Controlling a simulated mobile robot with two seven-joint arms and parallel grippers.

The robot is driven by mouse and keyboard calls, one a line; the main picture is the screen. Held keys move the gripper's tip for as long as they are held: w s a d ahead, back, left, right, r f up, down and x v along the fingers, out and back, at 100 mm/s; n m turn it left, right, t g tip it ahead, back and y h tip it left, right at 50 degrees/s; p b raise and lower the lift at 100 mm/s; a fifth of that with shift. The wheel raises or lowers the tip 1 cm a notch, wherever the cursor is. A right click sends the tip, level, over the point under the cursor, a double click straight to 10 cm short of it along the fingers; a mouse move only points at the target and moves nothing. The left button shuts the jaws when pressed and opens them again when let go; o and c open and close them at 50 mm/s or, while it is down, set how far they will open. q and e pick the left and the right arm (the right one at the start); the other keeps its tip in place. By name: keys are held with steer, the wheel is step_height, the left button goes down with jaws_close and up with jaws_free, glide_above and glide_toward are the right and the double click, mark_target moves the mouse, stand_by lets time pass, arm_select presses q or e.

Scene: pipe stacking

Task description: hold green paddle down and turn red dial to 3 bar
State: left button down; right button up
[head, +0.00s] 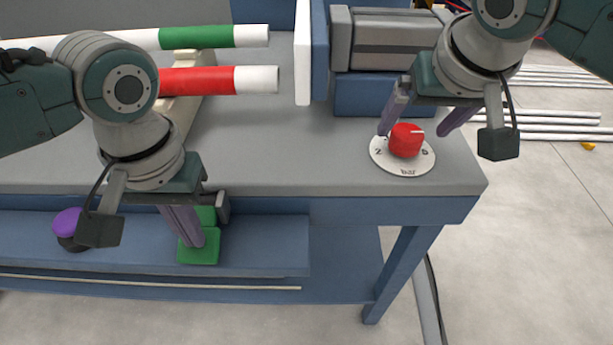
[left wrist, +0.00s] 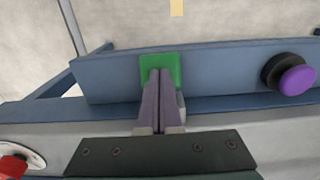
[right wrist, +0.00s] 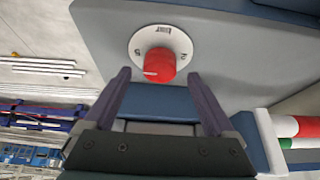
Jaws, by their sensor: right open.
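The green paddle (head: 205,256) is on the blue front ledge below the table top. My left gripper (head: 192,242) is shut, and its fingertips are at the paddle, seemingly touching it. In the left wrist view the closed fingers (left wrist: 158,73) overlap the green paddle (left wrist: 176,66). The red dial (head: 406,143) sits on a white round scale (head: 400,168) at the table's right front corner. Its white mark points right in the head view. My right gripper (head: 413,131) is open, with one finger on each side of the dial. The right wrist view shows the dial (right wrist: 160,62) beyond the open fingers.
A purple button (head: 67,221) stands on the ledge left of the paddle. A white-green pipe (head: 197,37) and a red-white pipe (head: 200,80) lie on supports at the back left. A grey and blue block (head: 385,45) stands behind the dial. The middle table top is clear.

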mark_target(408, 132)
stand_by(0.5)
steer(key=m, duration=0.1)
steer(key=m+h, duration=0.1)
steer(key=m, duration=0.2)
steer(key=shift+a+h, duration=0.25)
steer(key=shift+h, duration=0.05)
steer(key=shift+d+m+g+h, duration=0.25)
steer(key=shift+m+h, duration=0.25)
steer(key=shift+m, duration=0.4)
steer(key=shift+f, duration=0.1)
jaws_close()
steer(key=c, duration=1.4)
jaws_free()
steer(key=o, duration=1.4)
steer(key=shift+w+f, duration=0.55)
steer(key=shift+f, duration=0.3)
steer(key=shift+w+f, duration=0.55)
steer(key=shift+f, duration=0.3)
